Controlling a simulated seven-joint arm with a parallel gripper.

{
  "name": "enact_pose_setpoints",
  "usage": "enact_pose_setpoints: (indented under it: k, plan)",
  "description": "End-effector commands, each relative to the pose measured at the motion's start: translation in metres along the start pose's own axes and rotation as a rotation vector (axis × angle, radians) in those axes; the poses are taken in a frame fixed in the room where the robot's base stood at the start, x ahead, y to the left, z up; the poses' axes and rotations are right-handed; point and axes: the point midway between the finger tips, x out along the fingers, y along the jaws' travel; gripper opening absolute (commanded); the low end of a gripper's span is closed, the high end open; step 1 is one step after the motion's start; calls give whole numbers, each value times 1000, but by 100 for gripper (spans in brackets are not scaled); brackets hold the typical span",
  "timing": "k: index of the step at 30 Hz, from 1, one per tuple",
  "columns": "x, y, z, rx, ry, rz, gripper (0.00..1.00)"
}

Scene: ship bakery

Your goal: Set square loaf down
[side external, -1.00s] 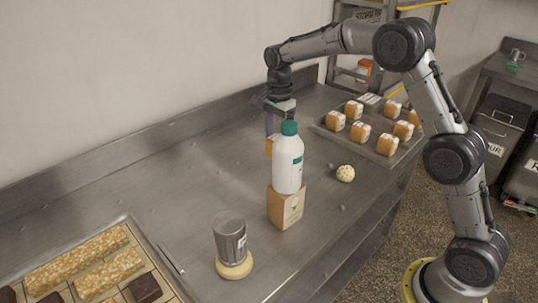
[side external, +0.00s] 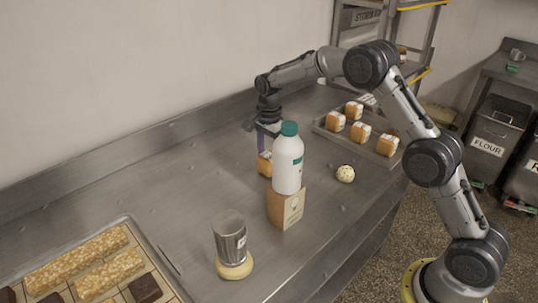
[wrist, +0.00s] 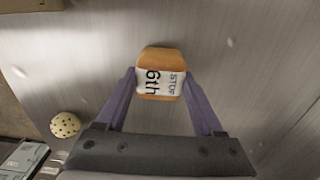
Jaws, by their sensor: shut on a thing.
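The square loaf (wrist: 161,58) is orange-brown with a white paper band marked "6th". In the wrist view it sits between the two purple fingers of my gripper (wrist: 160,82), which is shut on it. In the side view the loaf (side external: 263,165) is low over the steel counter (side external: 170,200), left of and behind the white bottle. My gripper (side external: 262,150) points down above it. The bottle partly hides the fingers and the loaf's right side. I cannot tell whether the loaf's underside touches the counter.
A white bottle (side external: 288,168) with a green cap stands on a cardboard box (side external: 287,207). A speckled ball (side external: 346,173) lies to the right. A tray (side external: 327,133) holds several banded loaves. A metal can (side external: 229,236) stands on a pale round (side external: 235,269). Counter left of the loaf is clear.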

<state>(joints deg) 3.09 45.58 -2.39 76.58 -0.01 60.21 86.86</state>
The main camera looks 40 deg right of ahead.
Motion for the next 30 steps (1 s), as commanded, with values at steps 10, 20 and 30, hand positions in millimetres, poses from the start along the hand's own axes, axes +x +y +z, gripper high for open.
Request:
enact_pose_setpoints:
  k: [10,20,30]
  plan:
    - [2,0,0,0,0,0,99]
    - [-5,-1,0,0,0,-3,99]
    - [-68,-1,0,0,0,-6,99]
